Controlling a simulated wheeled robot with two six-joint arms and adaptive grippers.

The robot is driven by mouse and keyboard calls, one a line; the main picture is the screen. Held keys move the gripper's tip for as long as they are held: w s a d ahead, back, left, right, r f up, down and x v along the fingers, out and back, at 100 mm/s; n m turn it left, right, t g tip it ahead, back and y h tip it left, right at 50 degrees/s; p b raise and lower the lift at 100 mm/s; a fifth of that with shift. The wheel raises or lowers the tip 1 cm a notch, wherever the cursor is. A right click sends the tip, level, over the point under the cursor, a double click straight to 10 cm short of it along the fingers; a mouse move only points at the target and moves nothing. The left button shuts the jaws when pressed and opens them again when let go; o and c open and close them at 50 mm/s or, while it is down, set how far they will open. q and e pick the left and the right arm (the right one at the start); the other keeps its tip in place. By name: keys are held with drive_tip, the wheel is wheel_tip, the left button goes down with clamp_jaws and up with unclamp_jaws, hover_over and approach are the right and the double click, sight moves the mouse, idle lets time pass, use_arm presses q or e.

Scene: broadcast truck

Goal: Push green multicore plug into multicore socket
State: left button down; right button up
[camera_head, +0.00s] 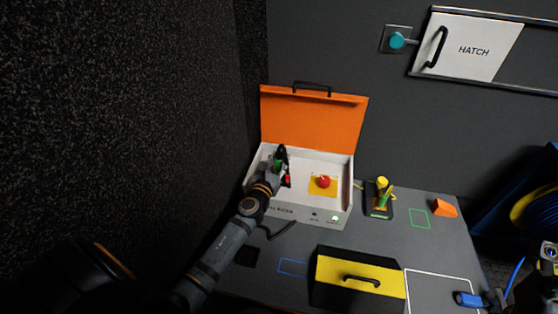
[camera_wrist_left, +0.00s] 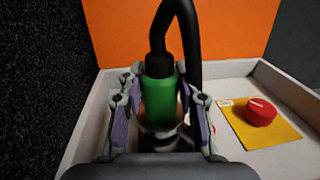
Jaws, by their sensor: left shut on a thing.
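The green multicore plug (camera_wrist_left: 160,100) has a black collar and a thick black cable arching up from its top. My left gripper (camera_wrist_left: 161,112) is shut on its sides, and the plug looks upright. In the head view the left gripper (camera_head: 279,168) is at the left part of the open white case (camera_head: 315,163), with a bit of the green plug (camera_head: 278,160) showing. A pale ring (camera_wrist_left: 163,130) shows just under the plug; the multicore socket is otherwise hidden by the plug and fingers. I cannot tell whether the plug is seated.
A red button (camera_head: 323,181) on a yellow plate sits right of the plug in the case. The orange lid (camera_head: 313,120) stands open behind. A black-and-yellow box (camera_head: 358,277) is in front. A wall is close on the left. A blue connector (camera_head: 468,299) lies at the front right.

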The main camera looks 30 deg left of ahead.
use_arm(q)
drive_tip(key=shift+f+b, duration=0.3)
drive_tip(key=shift+f, duration=0.05)
drive_tip(key=shift+f+b, duration=0.3)
drive_tip(key=shift+f, duration=0.05)
drive_tip(key=shift+f, duration=0.1)
drive_tip(key=c, duration=0.8)
unclamp_jaws()
drive_tip(key=shift+c, duration=0.2)
